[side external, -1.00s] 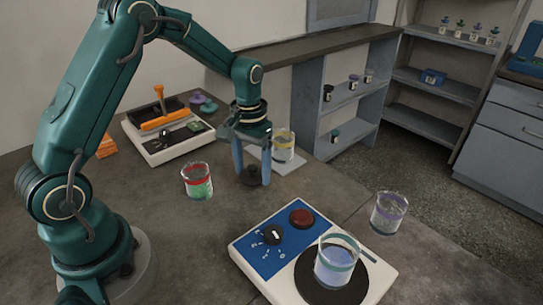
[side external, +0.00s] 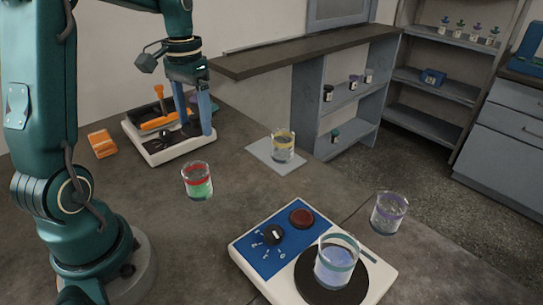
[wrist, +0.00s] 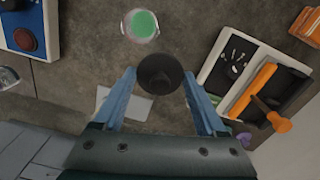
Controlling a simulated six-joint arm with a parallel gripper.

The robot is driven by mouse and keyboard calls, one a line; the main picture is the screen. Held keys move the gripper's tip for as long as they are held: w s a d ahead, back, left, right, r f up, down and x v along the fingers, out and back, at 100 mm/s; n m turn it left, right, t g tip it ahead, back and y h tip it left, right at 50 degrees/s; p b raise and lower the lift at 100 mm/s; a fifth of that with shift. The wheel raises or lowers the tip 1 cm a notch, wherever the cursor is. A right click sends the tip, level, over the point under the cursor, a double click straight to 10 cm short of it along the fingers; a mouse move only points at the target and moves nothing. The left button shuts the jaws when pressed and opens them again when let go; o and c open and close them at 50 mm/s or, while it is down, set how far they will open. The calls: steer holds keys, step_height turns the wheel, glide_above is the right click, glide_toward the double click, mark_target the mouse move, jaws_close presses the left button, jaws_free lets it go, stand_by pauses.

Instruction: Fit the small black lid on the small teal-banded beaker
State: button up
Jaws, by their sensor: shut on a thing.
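My gripper (side external: 195,132) is raised over the left part of the bench, in front of the balance-like device. In the wrist view my gripper (wrist: 159,76) is shut on a round black lid (wrist: 160,70), held between the blue fingertips. In the side view the lid is hard to pick out against the dark panel behind. The teal-banded beaker (side external: 336,262) holds pale blue liquid and stands upright and open on the dark round plate of the white device at the lower right. It is well away from my gripper and does not show in the wrist view.
A red-banded beaker with green content (side external: 198,182) stands mid-bench. A yellow-banded beaker (side external: 283,147) stands on a white pad (side external: 262,153). A purple-banded beaker (side external: 389,212) stands right. The white device has a red button (side external: 301,218) and black knob (side external: 274,234).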

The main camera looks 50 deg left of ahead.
steer(key=w+d+r+m, duration=0.3)
steer(key=w+d+m, duration=0.1)
steer(key=w+d, duration=0.1)
steer(key=m, duration=1.3)
glide_above(343, 233)
steer(key=s, duration=0.2)
steer(key=shift+d+f, duration=0.25)
steer(key=shift+f, duration=0.2)
steer(key=shift+d+f, duration=0.2)
steer(key=shift+f, duration=0.25)
steer(key=shift+f, duration=1.05)
stand_by(1.8)
steer(key=o, duration=1.3)
steer(key=shift+c, duration=0.2)
